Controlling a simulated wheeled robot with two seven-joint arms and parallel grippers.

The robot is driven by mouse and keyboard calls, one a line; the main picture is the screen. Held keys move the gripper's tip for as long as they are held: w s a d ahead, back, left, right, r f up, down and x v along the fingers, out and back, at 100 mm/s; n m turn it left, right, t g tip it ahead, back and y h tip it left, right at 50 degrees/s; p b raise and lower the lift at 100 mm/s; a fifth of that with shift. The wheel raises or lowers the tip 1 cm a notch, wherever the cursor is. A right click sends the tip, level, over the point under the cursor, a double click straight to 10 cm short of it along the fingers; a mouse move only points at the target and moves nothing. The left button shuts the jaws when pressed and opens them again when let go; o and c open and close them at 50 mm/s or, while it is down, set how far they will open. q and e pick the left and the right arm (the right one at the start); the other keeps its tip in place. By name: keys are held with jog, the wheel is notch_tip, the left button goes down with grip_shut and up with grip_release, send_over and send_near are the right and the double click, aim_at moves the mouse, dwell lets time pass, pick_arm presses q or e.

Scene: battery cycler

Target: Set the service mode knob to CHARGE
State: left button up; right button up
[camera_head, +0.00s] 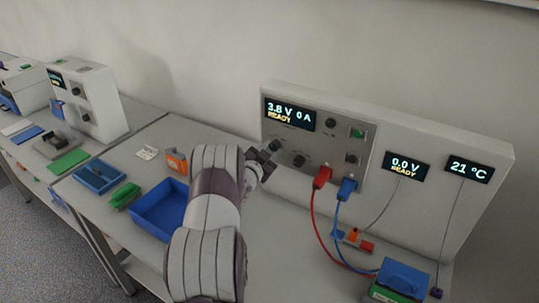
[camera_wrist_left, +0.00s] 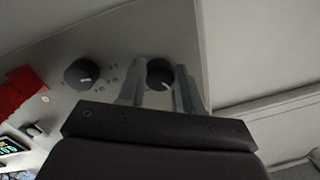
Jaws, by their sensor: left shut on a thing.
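The cycler (camera_head: 400,135) is a white box with a display reading "3.8 V 0 A READY". Its front panel carries dark round knobs; their labels are too small to read, so I cannot tell which is the service mode knob. My left gripper (camera_head: 266,157) is at the lower left of this panel. In the left wrist view its fingers (camera_wrist_left: 160,88) are shut on a black knob (camera_wrist_left: 160,73), one finger on each side. The knob's white pointer line shows between them. A second black knob (camera_wrist_left: 82,74) with marks around it sits beside it, also visible in the head view (camera_head: 299,160).
A red plug (camera_head: 322,177) and a blue plug (camera_head: 347,188) with cables stick out of the panel to the right of the gripper. A blue tray (camera_head: 163,212) lies left of my arm. A blue battery box (camera_head: 402,277) stands at the front right.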

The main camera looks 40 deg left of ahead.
pick_arm(q)
jog(key=shift+w+r+n, duration=0.1)
jog(key=shift+r+n, duration=0.15)
jog(key=shift+n, duration=0.65)
jog(key=shift+r, duration=0.2)
jog(key=o, duration=0.9)
jog(key=shift+o, duration=0.7)
jog(key=shift+d, duration=0.1)
jog(key=shift+s+d, duration=0.1)
jog(key=shift+s, duration=0.1)
jog(key=shift+f+b, duration=0.1)
jog(key=shift+b, duration=0.2)
